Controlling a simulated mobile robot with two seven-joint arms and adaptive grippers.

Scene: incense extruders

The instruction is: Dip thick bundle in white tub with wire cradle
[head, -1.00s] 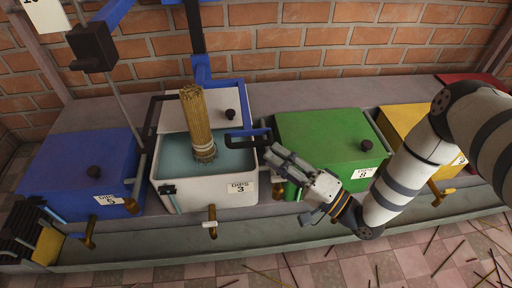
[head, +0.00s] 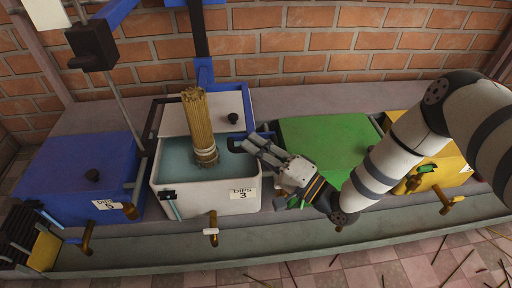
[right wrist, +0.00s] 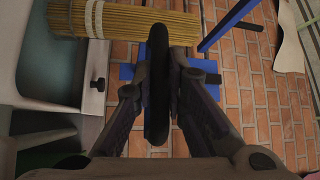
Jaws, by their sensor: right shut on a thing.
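The thick bundle (head: 199,118) of yellow-brown sticks stands nearly upright, its banded lower end at the liquid in the white tub (head: 215,196), labelled DIPS 3. It also shows in the right wrist view (right wrist: 140,22). My right gripper (head: 250,143) is at the tub's right rim, to the right of the bundle. In the right wrist view its fingers are shut on a dark handle (right wrist: 157,85). I cannot make out the wire cradle clearly; the bundle's lower end and the handle's far connection are partly hidden. My left gripper is not in view.
A blue lidded tub (head: 80,180) stands to the left, a green one (head: 330,140) and a yellow one (head: 455,172) to the right. A blue upright (head: 202,60) rises behind the white tub. Brass taps (head: 212,232) project in front, above a trough.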

